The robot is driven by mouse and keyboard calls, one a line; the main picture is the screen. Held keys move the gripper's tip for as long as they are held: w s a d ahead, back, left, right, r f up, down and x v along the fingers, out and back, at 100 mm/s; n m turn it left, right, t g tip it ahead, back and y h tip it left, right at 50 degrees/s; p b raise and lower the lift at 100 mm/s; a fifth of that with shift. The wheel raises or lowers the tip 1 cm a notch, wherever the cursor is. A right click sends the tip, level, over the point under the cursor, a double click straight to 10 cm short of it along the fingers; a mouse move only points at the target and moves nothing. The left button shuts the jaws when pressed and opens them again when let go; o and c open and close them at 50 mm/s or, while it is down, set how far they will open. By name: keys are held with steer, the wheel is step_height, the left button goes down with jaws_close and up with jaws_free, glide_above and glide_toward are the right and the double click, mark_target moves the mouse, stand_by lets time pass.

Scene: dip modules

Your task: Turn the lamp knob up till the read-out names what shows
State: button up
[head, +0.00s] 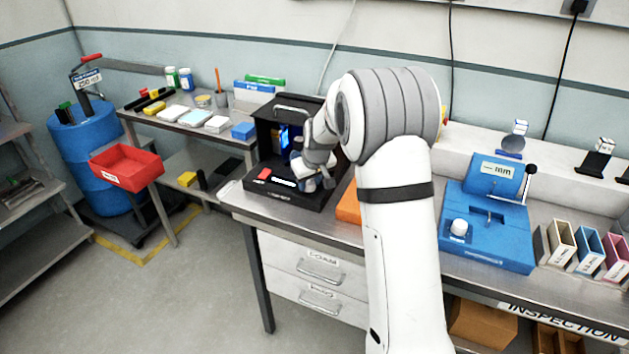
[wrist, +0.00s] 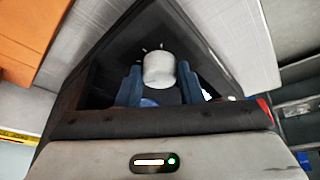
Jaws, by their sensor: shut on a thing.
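The lamp knob (wrist: 158,69) is a pale grey round knob with white tick marks around it on a dark panel. In the wrist view it sits between the two blue fingers of my gripper (wrist: 159,88), which is shut on it. In the head view my gripper (head: 317,184) is down at the front right of the black lamp booth (head: 270,130), and the knob cannot be made out there. Blue light shows inside the booth. A small dark strip with pale marks (head: 284,182) is on the booth's front base; its text is too small to read.
A red button (head: 264,174) is on the booth's base, left of my gripper. An orange block (head: 349,207) lies close to the right on the bench. A blue gauge fixture (head: 488,220) stands farther right. A side table (head: 190,130) with small items is at left.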

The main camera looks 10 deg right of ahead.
steer(key=shift+w+a+r, duration=0.1)
steer(key=shift+w+r, duration=0.1)
steer(key=shift+r, duration=0.05)
stand_by(0.7)
steer(key=o, duration=1)
steer(key=shift+f, duration=0.2)
steer(key=shift+c, duration=0.2)
steer(key=v, duration=0.7)
steer(key=shift+s+r+b, duration=0.2)
steer(key=shift+r+b, duration=0.2)
